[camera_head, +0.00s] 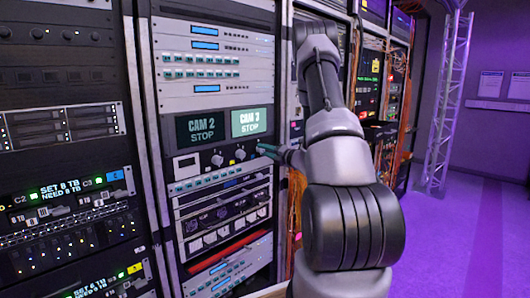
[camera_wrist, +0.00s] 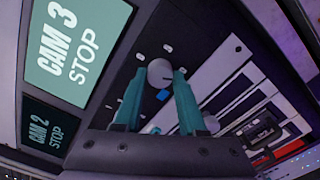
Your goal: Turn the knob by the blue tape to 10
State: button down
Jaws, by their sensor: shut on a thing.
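The light grey round knob (camera_wrist: 160,72) sits on a dark panel, with the blue tape (camera_wrist: 162,96) beside it in the wrist view. My gripper (camera_wrist: 161,77) has teal fingers, one on each side of this knob, and is shut on it. In the head view, my gripper (camera_head: 262,148) reaches the panel from the right, near the right-hand knob (camera_head: 240,154) below the CAM 3 screen. The scale numbers and the knob's pointer are too small to read. I cannot make out the tape in the head view.
A second knob (camera_head: 217,159) is to the left on the same panel. The CAM 2 screen (camera_head: 202,128) and CAM 3 screen (camera_head: 249,121) above both read STOP. Rows of switches (camera_head: 215,180) lie just below. Orange cables (camera_head: 297,205) hang to the right.

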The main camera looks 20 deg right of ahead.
jog(key=shift+f, duration=0.15)
dwell(0.3)
jog(key=shift+c, duration=2.4)
grip_release()
jog(key=v, duration=1)
jog(key=shift+s, duration=0.4)
jog(key=shift+d, duration=0.15)
